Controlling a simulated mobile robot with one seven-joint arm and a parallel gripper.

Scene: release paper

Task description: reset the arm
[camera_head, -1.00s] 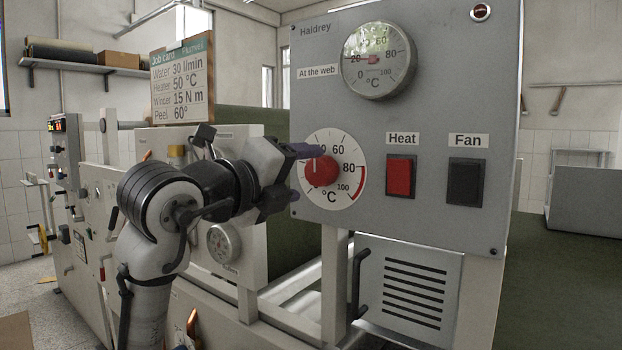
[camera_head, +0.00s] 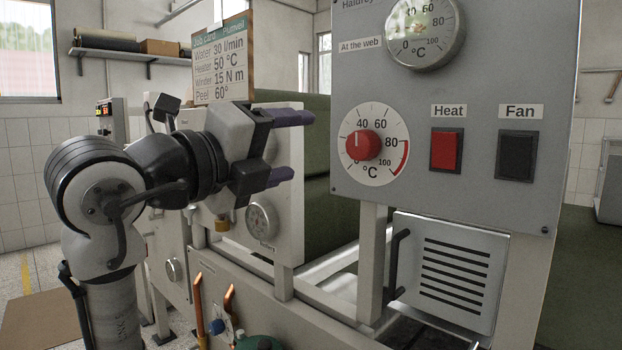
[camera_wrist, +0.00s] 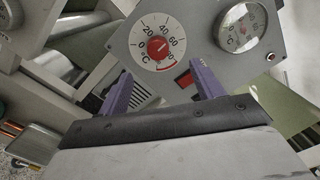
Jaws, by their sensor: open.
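My gripper (camera_head: 290,148) is open and empty, with its two purple fingers apart. In the head view it stands left of the grey control panel, with a gap between the fingertips and the red heater knob (camera_head: 363,145). The knob sits on a white °C dial (camera_head: 388,172). In the wrist view the knob (camera_wrist: 158,48) and its dial lie beyond the open fingers (camera_wrist: 162,85), and nothing is between them.
The grey panel (camera_head: 480,205) also bears a round gauge (camera_head: 425,30), a red Heat switch (camera_head: 446,150) and a black Fan switch (camera_head: 517,155). A job card (camera_head: 221,65) stands behind my gripper. A vented box (camera_head: 450,270) with a handle is below the panel.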

